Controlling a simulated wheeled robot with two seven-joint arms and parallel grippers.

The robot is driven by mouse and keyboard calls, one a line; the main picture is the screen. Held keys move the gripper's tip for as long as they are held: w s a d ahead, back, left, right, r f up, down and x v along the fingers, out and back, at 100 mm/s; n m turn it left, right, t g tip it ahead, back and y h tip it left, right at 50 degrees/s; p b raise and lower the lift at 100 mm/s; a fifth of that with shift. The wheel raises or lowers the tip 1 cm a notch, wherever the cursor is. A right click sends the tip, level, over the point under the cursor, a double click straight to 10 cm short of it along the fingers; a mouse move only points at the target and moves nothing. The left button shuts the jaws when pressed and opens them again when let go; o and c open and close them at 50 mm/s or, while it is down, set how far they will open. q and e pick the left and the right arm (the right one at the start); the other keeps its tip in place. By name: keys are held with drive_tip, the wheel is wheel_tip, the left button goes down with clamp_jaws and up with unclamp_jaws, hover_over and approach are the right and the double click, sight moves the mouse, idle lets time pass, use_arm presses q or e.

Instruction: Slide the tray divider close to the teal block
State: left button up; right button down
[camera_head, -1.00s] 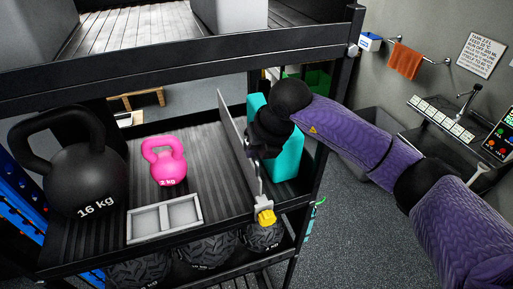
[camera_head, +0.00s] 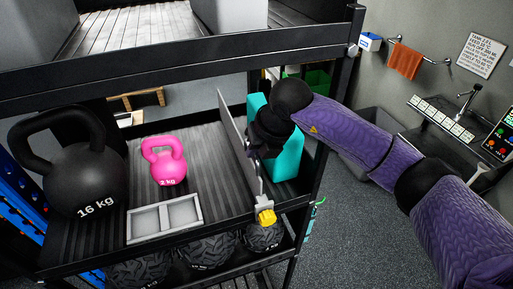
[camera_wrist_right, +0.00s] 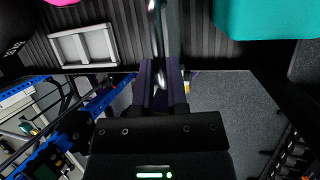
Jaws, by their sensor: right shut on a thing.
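The tray divider (camera_head: 236,128) is a thin grey upright panel standing front to back on the ribbed shelf. A yellow piece (camera_head: 265,217) sits at its front end, by the shelf edge. The teal block (camera_head: 290,156) stands upright to the right of the divider, partly hidden by my right arm. It also shows at the top right of the wrist view (camera_wrist_right: 265,18), with a gap between it and the divider. My right gripper (camera_head: 258,155) is shut on the divider, whose edge runs up from between the fingers in the wrist view (camera_wrist_right: 157,50). My left gripper is not in view.
Left of the divider stand a pink 2 kg kettlebell (camera_head: 168,166), a grey two-compartment tray (camera_head: 165,219) and a large black 16 kg kettlebell (camera_head: 80,170). A black rack beam (camera_head: 180,65) crosses above. Dark textured balls (camera_head: 205,250) lie on the shelf below.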

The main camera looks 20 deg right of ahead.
drive_tip(key=d+b, duration=0.1)
drive_tip(key=d, duration=0.3)
drive_tip(key=shift+w+d+r, duration=0.1)
drive_tip(key=shift+d, duration=0.25)
drive_tip(key=c, duration=0.7)
unclamp_jaws()
drive_tip(key=shift+d, duration=0.2)
drive_tip(key=shift+o, duration=0.2)
drive_tip(key=shift+a, duration=0.1)
drive_tip(key=shift+a, duration=0.1)
